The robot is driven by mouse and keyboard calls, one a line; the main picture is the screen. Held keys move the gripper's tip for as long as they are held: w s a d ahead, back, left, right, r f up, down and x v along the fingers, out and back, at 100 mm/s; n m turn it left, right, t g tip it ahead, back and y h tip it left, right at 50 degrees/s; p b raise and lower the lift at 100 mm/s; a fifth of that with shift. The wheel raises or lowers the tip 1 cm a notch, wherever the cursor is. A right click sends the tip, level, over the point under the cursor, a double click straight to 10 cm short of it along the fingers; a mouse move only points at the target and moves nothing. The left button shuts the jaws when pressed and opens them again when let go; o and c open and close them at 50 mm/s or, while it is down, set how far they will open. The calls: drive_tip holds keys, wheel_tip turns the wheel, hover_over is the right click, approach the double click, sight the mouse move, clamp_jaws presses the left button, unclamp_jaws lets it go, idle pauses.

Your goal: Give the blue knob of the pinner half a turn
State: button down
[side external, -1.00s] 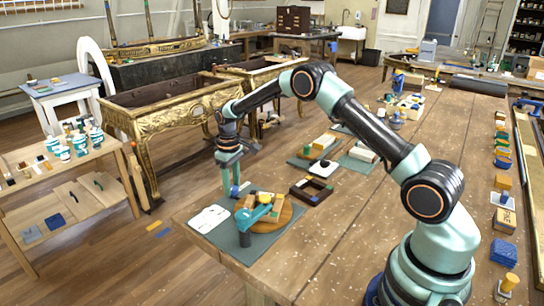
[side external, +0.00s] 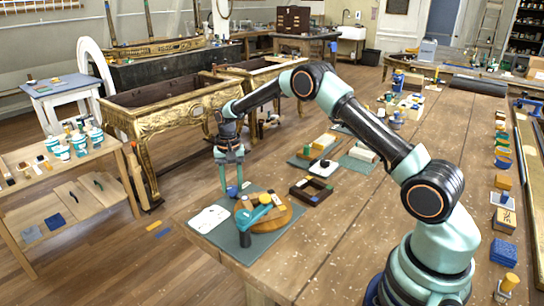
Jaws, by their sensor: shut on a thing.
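The pinner (side external: 252,215) is a teal tool with a dark handle end. It lies by a round wooden disc (side external: 282,220) on a dark green mat (side external: 207,236) near the table's front left corner. Its blue knob (side external: 232,191) shows as a small blue patch at the far left end, largely hidden by the fingers. My gripper (side external: 232,187) points straight down over it, with its two teal fingers on either side of the knob. It is shut on the knob. The exact contact is too small to see.
A white cut-out sheet (side external: 209,219) lies left of the pinner. A dark square frame (side external: 311,191) and a white-topped block (side external: 323,168) stand behind and to the right.

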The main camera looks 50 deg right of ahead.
sight(232, 187)
drive_tip(key=m, duration=0.6)
drive_tip(key=shift+r, duration=0.1)
drive_tip(key=m, duration=0.5)
drive_tip(key=shift+m, duration=0.3)
idle(0.3)
drive_tip(key=shift+c, duration=2.2)
unclamp_jaws()
drive_tip(key=shift+r, duration=0.1)
wheel_tip(232, 187, up, 12)
